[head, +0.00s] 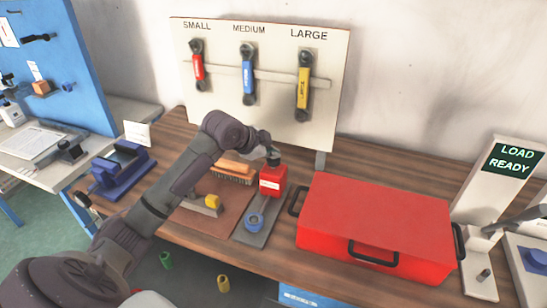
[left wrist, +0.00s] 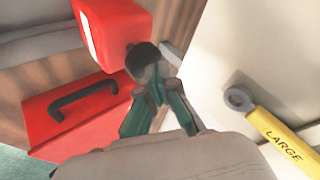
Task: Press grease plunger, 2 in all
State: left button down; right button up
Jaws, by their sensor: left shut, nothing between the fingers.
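The red grease dispenser (head: 272,185) with a white label stands on a grey base near the middle of the bench. Its dark round plunger knob (head: 274,158) is on top. In the left wrist view the dispenser (left wrist: 112,32) is at the upper left, with the dark knob (left wrist: 141,57) beside it. My left gripper (head: 271,151) is shut and empty, right at the knob. In the left wrist view its green fingertips (left wrist: 153,80) overlap the knob's edge; I cannot tell whether they touch it. My right gripper is not in view.
A red toolbox (head: 380,220) stands right of the dispenser. The wrench board (head: 262,85) rises behind. A LOAD READY display (head: 514,160) stands far right.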

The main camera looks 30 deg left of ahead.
aim_at(272, 160)
pick_arm(q)
jog(key=shift+f, duration=0.65)
dwell(0.6)
jog(key=shift+r+p, duration=1.65)
jog(key=shift+p, duration=0.2)
notch_tip(272, 160, up, 5)
jog(key=p, duration=0.5)
jog(key=shift+r, duration=0.1)
dwell(1.0)
